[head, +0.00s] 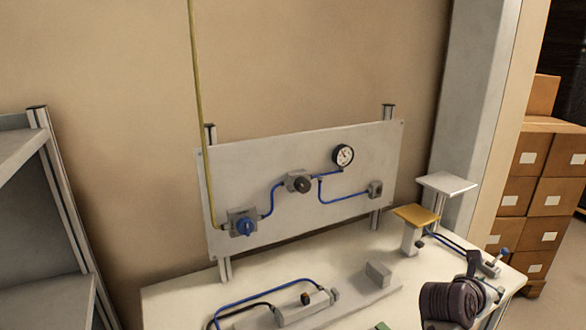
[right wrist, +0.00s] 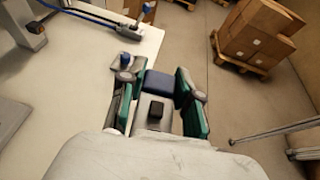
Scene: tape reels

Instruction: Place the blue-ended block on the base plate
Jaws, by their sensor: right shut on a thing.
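My right gripper (head: 478,285) is at the right end of the bench in the head view, mostly hidden behind my own dark wrist. In the right wrist view the gripper (right wrist: 157,88) is shut on a block with a dark blue end (right wrist: 160,82), which sits between the two green-sided fingers. The rest of the block is hard to make out. A long grey base plate (head: 350,304) lies on the bench, left of the gripper and apart from it. A small grey upright block (head: 378,274) stands at its right end. My left gripper is not in view.
A grey fitting (head: 306,308) with blue and black hoses sits at the plate's left part. A yellow-topped stand (head: 416,215) and a white-topped stand (head: 447,183) rise at the bench's back right. A gauge panel (head: 300,190) stands behind. Boxes (right wrist: 258,32) are beyond the bench.

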